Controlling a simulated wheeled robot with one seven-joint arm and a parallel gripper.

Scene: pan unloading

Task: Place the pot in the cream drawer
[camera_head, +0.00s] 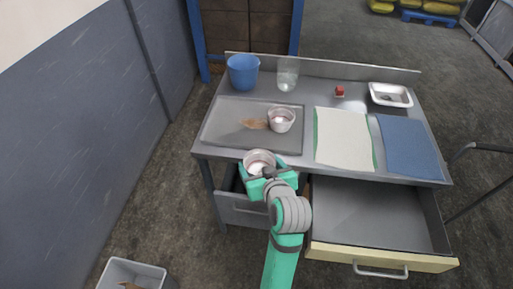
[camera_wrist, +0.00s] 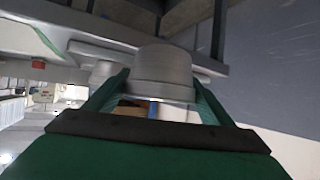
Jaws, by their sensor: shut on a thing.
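A small round metal pot (camera_head: 259,158) is held by my gripper (camera_head: 266,174), just in front of the table's front edge. In the wrist view the pot (camera_wrist: 162,72) sits between the two green fingers (camera_wrist: 158,98), which are shut on it. The cream drawer (camera_head: 384,262) is pulled out below the table at the right. Its grey inside looks empty. The held pot is to the left of this drawer and above a grey drawer (camera_head: 242,209) at the left, which is also partly open.
A second metal pot (camera_head: 281,119) stands on a grey tray (camera_head: 225,132) beside a brown patch. A blue bucket (camera_head: 243,72), a glass (camera_head: 287,74), a small red item (camera_head: 339,91), a metal dish (camera_head: 391,95), a cream cloth (camera_head: 343,138) and a blue cloth (camera_head: 409,146) are on the table.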

